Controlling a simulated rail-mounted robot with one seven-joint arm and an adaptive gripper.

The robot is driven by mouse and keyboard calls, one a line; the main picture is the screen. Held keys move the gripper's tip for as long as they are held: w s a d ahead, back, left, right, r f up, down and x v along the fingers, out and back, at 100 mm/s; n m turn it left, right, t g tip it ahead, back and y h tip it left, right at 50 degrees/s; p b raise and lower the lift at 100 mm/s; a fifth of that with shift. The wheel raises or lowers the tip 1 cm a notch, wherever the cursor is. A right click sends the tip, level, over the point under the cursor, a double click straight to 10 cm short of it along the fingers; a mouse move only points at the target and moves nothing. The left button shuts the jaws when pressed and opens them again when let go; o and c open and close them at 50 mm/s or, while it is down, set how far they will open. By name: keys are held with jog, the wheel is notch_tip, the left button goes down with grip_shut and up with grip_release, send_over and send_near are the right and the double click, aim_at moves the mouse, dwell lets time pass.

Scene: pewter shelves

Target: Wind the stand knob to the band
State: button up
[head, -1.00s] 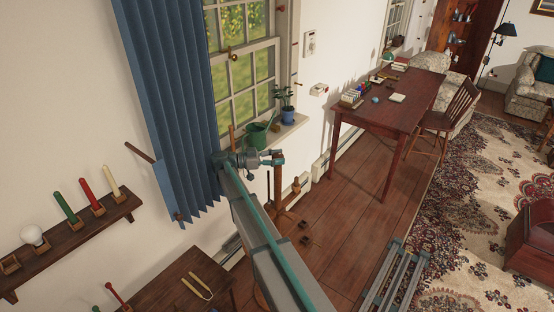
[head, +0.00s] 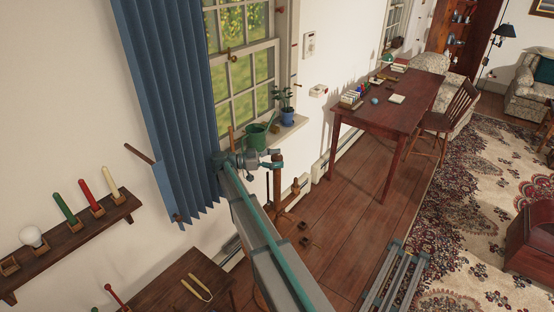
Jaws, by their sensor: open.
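My arm reaches from the bottom of the head view toward the window. My gripper (head: 278,160) is small in this view, beside the watering can and just above a wooden stand (head: 277,186). The gripper is open, with nothing visible between its fingers. The stand is an upright brown post on the floor, partly hidden by my arm and gripper. A small rounded brown part, perhaps the knob (head: 295,187), shows just right of the post. I cannot make out a band on the stand, and I cannot tell whether the gripper touches it.
A green watering can (head: 257,135) and a potted plant (head: 286,105) stand on the windowsill close to the gripper. A blue curtain (head: 172,100) hangs to the left. A red-brown table (head: 415,100) stands to the right. Open floorboards (head: 350,210) lie between.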

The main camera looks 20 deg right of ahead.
notch_tip(320, 180, up, 10)
dwell(0.6)
jog(key=shift+a+f, duration=0.1)
